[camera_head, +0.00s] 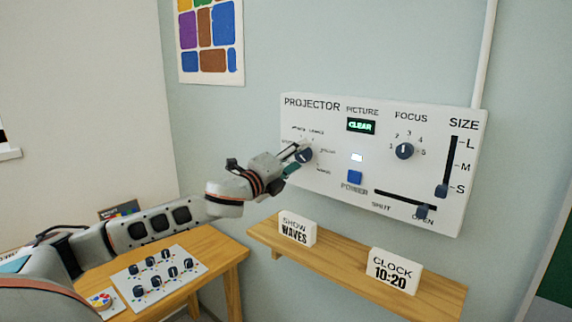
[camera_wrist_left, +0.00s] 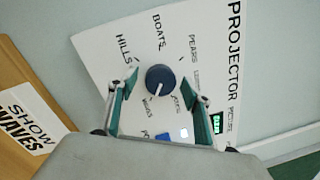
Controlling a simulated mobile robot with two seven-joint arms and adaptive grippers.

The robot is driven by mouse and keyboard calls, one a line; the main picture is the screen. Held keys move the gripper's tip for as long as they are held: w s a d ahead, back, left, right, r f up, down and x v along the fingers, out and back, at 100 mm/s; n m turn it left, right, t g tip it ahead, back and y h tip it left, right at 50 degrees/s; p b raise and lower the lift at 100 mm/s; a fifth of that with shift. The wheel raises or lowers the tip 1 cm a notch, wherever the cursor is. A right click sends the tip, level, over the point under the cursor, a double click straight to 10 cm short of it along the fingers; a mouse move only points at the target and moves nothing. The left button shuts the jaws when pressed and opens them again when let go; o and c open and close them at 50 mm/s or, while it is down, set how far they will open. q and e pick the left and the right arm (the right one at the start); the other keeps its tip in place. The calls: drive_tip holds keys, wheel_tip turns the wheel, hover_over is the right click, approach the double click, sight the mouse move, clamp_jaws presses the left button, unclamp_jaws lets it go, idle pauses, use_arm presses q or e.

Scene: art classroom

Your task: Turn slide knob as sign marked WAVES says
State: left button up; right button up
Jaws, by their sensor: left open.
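The slide knob is a dark blue round dial (camera_head: 306,155) on the left of the white projector panel (camera_head: 330,185). It also shows in the left wrist view (camera_wrist_left: 160,78), ringed by labels including HILLS, BOATS, PEARS and WAVES. Its white pointer mark aims downward in that view; the exact label it meets is unclear. The SHOW WAVES sign (camera_head: 297,230) stands on the wooden shelf below. My left gripper (camera_head: 293,161) is open at the knob, with its green-padded fingers (camera_wrist_left: 163,84) on either side of it; contact cannot be told. My right gripper is out of view.
The panel also carries a focus knob (camera_head: 404,151), a size slider (camera_head: 442,190), a blue power button (camera_head: 355,177) and a shutter slider (camera_head: 423,211). A CLOCK 10:20 sign (camera_head: 394,271) stands on the shelf (camera_head: 345,268). A table (camera_head: 215,259) with a knob board (camera_head: 160,277) is at lower left.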

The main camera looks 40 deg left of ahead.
use_arm(q)
drive_tip(key=s+f, duration=0.1)
drive_tip(key=s, duration=1)
drive_tip(key=shift+s+a, duration=0.2)
drive_tip(key=shift+s, duration=0.05)
drive_tip(key=shift+f, duration=0.1)
idle(0.5)
drive_tip(key=s+d+f+n+g, duration=0.25)
drive_tip(key=f+n, duration=0.25)
drive_tip(key=f, duration=1.2)
drive_tip(key=s+d+f+n+g, duration=0.1)
drive_tip(key=d+f+n+g, duration=0.2)
drive_tip(key=f, duration=1.3)
drive_tip(key=s+d+f+n+g, duration=0.1)
drive_tip(key=s+d+f+n, duration=0.5)
drive_tip(key=f, duration=0.6)
drive_tip(key=s+d+f+n+g+h, duration=0.1)
drive_tip(key=s+d+f+n+g, duration=0.1)
drive_tip(key=s+d+f+n, duration=0.3)
drive_tip(key=s+d+f, duration=0.4)
drive_tip(key=s+f, duration=0.3)
drive_tip(key=s, duration=0.1)
drive_tip(key=shift+s+d+n, duration=0.15)
drive_tip(key=shift+d+n, duration=0.2)
drive_tip(key=shift+n, duration=0.05)
